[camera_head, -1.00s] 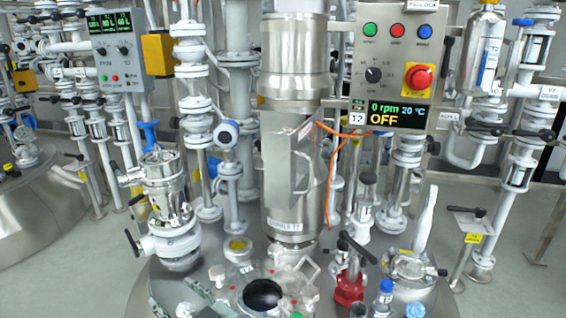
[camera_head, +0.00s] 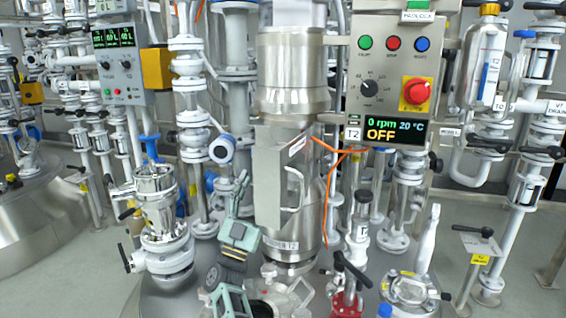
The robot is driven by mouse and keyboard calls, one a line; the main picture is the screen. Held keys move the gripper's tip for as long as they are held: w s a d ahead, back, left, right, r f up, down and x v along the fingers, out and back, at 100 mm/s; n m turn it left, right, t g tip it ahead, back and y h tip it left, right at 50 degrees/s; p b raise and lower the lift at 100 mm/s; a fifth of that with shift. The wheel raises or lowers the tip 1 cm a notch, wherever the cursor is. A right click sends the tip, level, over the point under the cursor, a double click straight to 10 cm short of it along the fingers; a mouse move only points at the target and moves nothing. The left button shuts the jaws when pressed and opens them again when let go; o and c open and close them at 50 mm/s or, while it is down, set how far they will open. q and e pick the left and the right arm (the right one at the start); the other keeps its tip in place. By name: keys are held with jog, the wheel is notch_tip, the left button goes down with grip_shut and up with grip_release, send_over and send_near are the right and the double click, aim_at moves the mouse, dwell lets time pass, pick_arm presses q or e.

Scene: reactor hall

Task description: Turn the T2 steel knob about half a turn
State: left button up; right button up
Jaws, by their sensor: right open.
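The T2 control panel (camera_head: 440,62) is a steel box at the upper right with a T2 tag at its lower left. Its knob (camera_head: 370,88) is a small dark rotary dial with a printed scale, left of the red emergency button. The T2 display (camera_head: 381,129) below reads 0 rpm, 20 °C and OFF. My right gripper (camera_head: 238,190), grey-green with dark joints, is at the lower middle with its fingers pointing up. It is open and empty, well below and left of the knob, touching nothing I can make out. My left gripper is not in view.
A red emergency button (camera_head: 417,91) sits close beside the knob, with three coloured buttons above. A steel motor column (camera_head: 291,75) and an orange cable (camera_head: 331,185) stand between my gripper and the panel. A steel valve fitting (camera_head: 159,200) is left of the gripper.

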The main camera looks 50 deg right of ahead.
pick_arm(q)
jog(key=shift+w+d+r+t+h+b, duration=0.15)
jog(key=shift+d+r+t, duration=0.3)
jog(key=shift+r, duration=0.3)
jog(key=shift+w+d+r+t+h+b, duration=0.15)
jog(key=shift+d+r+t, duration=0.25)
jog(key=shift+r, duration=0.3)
pick_arm(e)
jog(key=shift+w+d+r+m+g+h, duration=0.1)
jog(key=shift+d+r+m+g, duration=0.3)
jog(key=shift+d+r, duration=0.65)
jog(key=shift+w+d+r+m+g+h, duration=0.15)
jog(key=shift+d+r+g, duration=0.45)
jog(key=shift+d, duration=0.75)
jog(key=shift+s+d+r+m+g+h, duration=0.1)
jog(key=shift+d+r+m+g, duration=0.25)
jog(key=shift+d+r, duration=0.75)
jog(key=shift+d+f, duration=0.1)
jog(key=shift+f, duration=0.05)
jog(key=shift+f, duration=0.1)
jog(key=c, duration=0.9)
